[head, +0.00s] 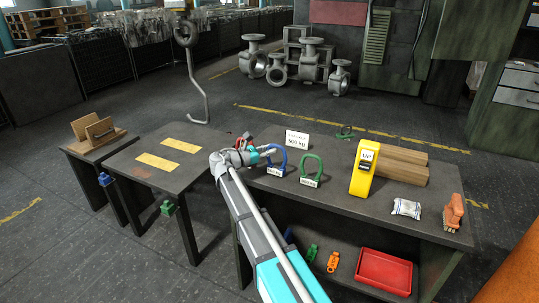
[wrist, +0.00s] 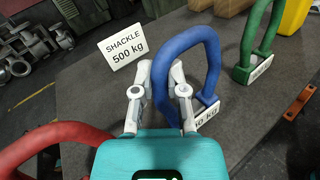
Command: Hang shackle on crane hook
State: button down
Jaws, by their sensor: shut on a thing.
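My gripper (head: 264,150) is shut on one side of the blue shackle (head: 283,155). In the wrist view, the fingers (wrist: 160,75) close around the near left leg of the blue bow (wrist: 213,60). A white tag at its base is partly hidden; only "0 kg" reads clearly. The shackle stands upright at the tabletop; I cannot tell whether it touches. The crane hook (head: 204,100), a long grey hook, hangs empty at the upper left, beyond the left table and apart from my gripper. A sign (wrist: 126,47) reads "SHACKLE 500 kg".
A green shackle (head: 320,168) stands right of the blue one; a red shackle (wrist: 50,140) lies to its left. A yellow device (head: 362,172), wooden blocks (head: 402,160) and an orange tool (head: 454,212) occupy the table's right. The left table (head: 150,185) has yellow plates and free room.

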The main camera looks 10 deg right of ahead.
jog(key=shift+f, duration=0.25)
jog(key=c, duration=0.7)
grip_release()
jog(key=shift+s+a, duration=0.1)
jog(key=v, duration=1.3)
jog(key=shift+s+a, duration=0.15)
jog(key=shift+a, duration=0.1)
jog(key=shift+s, duration=0.15)
